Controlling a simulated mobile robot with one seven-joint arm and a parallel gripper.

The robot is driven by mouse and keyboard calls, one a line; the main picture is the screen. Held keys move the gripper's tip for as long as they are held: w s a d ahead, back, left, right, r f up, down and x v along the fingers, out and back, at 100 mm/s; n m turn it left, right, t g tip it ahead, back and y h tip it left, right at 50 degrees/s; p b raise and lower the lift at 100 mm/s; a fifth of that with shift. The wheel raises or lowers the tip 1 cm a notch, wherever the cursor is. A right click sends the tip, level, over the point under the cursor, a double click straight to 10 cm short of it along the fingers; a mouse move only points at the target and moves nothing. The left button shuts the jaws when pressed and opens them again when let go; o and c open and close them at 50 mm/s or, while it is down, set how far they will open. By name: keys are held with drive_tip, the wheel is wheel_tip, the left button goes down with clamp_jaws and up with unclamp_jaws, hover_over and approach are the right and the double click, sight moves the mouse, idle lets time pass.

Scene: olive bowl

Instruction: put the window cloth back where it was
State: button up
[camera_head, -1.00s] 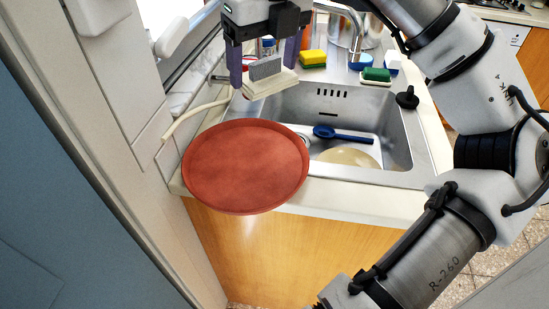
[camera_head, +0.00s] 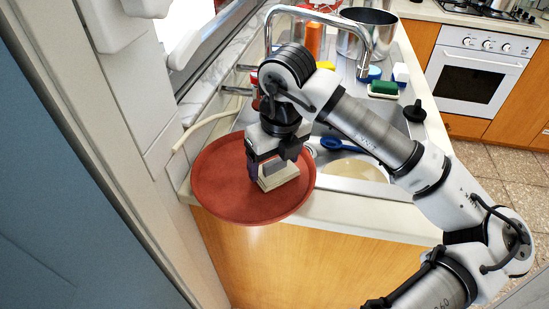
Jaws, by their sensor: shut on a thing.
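The window cloth (camera_head: 279,179) looks like a small cream folded block with a grey part on top. My gripper (camera_head: 272,168) is shut on it, its dark fingers pointing down over the round red-brown tray (camera_head: 225,190). The cloth is over the right half of the tray; I cannot tell whether it touches the tray surface. My fingers and wrist hide part of the cloth.
The tray lies on the counter corner, its front overhanging the edge. Behind my arm, the sink holds a blue spoon (camera_head: 340,145) and a pale round dish (camera_head: 355,170). A faucet (camera_head: 364,60), pot (camera_head: 367,30) and green sponge (camera_head: 384,88) stand farther back.

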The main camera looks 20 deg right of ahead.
sight(280, 175)
drive_tip(key=shift+f+b, duration=0.3)
drive_tip(key=o, duration=0.9)
drive_tip(key=shift+r, duration=0.1)
drive_tip(key=shift+r+p, duration=0.3)
drive_tip(key=shift+p, duration=0.15)
drive_tip(key=r, duration=0.3)
drive_tip(key=s+r+b, duration=0.1)
drive_tip(key=r, duration=0.3)
drive_tip(key=s+r, duration=0.1)
drive_tip(key=r, duration=0.3)
drive_tip(key=shift+d+r, duration=0.2)
drive_tip(key=shift+r, duration=0.05)
